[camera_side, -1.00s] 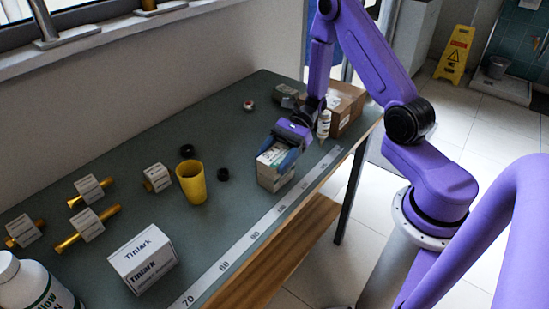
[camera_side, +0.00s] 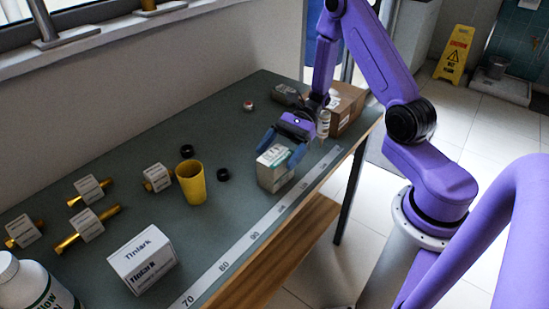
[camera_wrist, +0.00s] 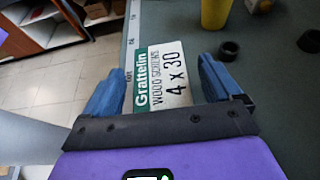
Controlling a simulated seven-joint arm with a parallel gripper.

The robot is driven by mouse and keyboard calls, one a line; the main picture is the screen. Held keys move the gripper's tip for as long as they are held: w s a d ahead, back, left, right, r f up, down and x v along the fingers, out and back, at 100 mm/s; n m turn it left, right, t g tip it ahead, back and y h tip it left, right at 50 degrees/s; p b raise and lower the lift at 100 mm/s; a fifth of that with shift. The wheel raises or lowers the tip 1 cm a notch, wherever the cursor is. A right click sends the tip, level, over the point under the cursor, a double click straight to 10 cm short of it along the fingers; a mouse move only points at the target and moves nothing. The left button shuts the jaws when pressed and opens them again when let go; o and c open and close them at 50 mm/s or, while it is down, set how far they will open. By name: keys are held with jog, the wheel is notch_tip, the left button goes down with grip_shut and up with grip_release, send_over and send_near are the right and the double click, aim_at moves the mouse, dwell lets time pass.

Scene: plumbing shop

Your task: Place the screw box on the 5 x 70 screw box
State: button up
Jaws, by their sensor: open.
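A white and green screw box (camera_side: 272,172) stands on the bench near its front edge. In the wrist view its top (camera_wrist: 162,78) reads "Grattelin wood screws 4 x 30". It looks tall in the side view, and I cannot tell surely whether a second box lies under it. No 5 x 70 label is readable in either view. My gripper (camera_side: 281,152) is just above the box. Its blue fingers are spread apart on either side of the box top, with gaps visible in the wrist view (camera_wrist: 160,66).
A yellow cup (camera_side: 191,183) and black rings (camera_side: 222,175) stand left of the box. A white Tinlark box (camera_side: 143,260), brass fittings (camera_side: 88,226) with labels and a white bottle (camera_side: 35,287) are further left. A cardboard box (camera_side: 346,108) and small bottle (camera_side: 323,124) stand behind my gripper.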

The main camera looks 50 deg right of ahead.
aim_at(277, 154)
jog(key=v, duration=0.5)
jog(key=s+a+r+n+h, duration=0.2)
jog(key=s+r+n+h, duration=0.1)
jog(key=s+n, duration=0.4)
jog(key=s+a+r+n+h, duration=0.3)
jog(key=s+n+h, duration=0.2)
jog(key=n, duration=0.8)
jog(key=s+a+r+n+h, duration=0.3)
jog(key=s+r+n+h, duration=0.1)
jog(key=s+n, duration=0.5)
jog(key=shift+s+n+h, duration=0.3)
jog(key=shift+n+h, duration=0.3)
jog(key=shift+n, duration=0.2)
